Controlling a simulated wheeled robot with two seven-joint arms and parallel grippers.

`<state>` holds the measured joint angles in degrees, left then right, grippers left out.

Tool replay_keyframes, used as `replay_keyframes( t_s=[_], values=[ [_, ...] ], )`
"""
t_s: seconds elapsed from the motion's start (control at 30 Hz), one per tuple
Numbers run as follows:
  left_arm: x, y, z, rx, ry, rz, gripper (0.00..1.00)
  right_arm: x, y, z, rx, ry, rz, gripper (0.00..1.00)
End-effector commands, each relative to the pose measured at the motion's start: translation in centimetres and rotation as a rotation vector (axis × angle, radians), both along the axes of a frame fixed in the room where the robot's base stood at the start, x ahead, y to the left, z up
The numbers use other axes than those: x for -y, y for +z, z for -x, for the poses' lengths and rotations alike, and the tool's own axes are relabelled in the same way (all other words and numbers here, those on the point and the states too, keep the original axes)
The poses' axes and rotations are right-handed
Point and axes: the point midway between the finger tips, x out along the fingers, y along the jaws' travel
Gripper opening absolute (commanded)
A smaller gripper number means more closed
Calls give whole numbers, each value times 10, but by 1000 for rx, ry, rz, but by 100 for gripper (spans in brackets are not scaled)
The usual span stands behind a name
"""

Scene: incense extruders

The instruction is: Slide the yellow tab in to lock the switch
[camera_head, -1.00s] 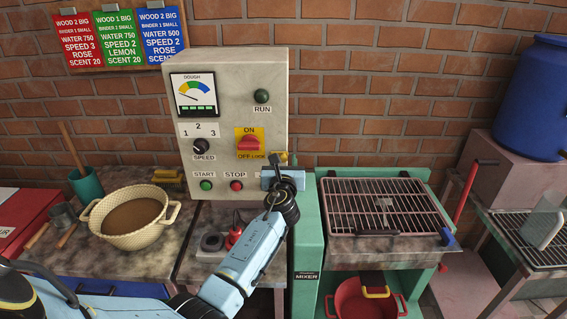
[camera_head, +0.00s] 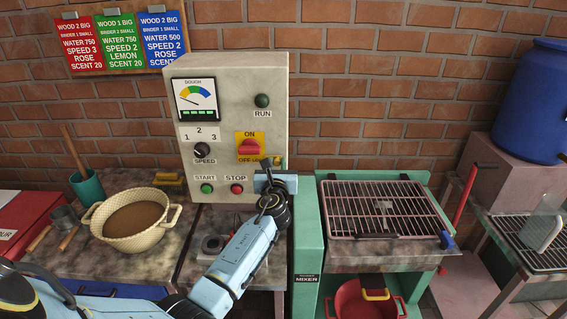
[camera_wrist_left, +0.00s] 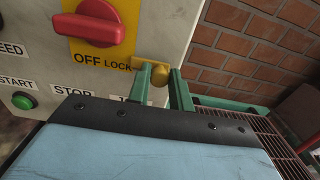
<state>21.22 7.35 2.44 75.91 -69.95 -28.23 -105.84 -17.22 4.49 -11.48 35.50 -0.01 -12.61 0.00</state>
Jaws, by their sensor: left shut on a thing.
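The red switch handle (camera_head: 249,147) sits on a yellow plate (camera_head: 243,135) marked ON and OFF on the control box. It lies about level, and also shows large in the left wrist view (camera_wrist_left: 92,27). The yellow tab (camera_wrist_left: 158,88) is at the right of the LOCK label, by the box's right edge; it shows small in the head view (camera_head: 279,160). My left gripper (camera_wrist_left: 166,84) has its two green fingers on either side of the tab's rounded end and is shut on it. How far the tab is in is hard to tell. My right gripper is not in view.
The control box (camera_head: 225,110) also carries a speed knob (camera_head: 202,150), a green START button (camera_head: 207,188) and a red STOP button (camera_head: 237,188) close to my left gripper. A metal grill (camera_head: 375,207) stands at the right. A bowl (camera_head: 131,218) stands on the left counter.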

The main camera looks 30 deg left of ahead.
Motion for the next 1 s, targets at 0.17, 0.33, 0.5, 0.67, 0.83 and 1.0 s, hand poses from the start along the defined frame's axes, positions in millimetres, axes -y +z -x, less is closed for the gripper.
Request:
replay_keyframes(
  t_s=[0.17, 0.33, 0.5, 0.67, 0.83, 1.0],
  values=[
    [-10, 0, 6, -2, 3, -1, 0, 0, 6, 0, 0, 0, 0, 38],
    [-10, 0, 6, -3, 6, -1, 22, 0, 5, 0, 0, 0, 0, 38],
    [-10, 0, 6, -3, 4, -1, 42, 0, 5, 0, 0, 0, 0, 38],
    [-9, 0, 6, -1, 2, 0, 42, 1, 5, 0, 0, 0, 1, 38],
    [-7, 0, 8, -1, 1, 0, 42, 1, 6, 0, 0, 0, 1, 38],
    [4, 0, 26, -3, 0, 2, 42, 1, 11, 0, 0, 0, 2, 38]
  ],
)
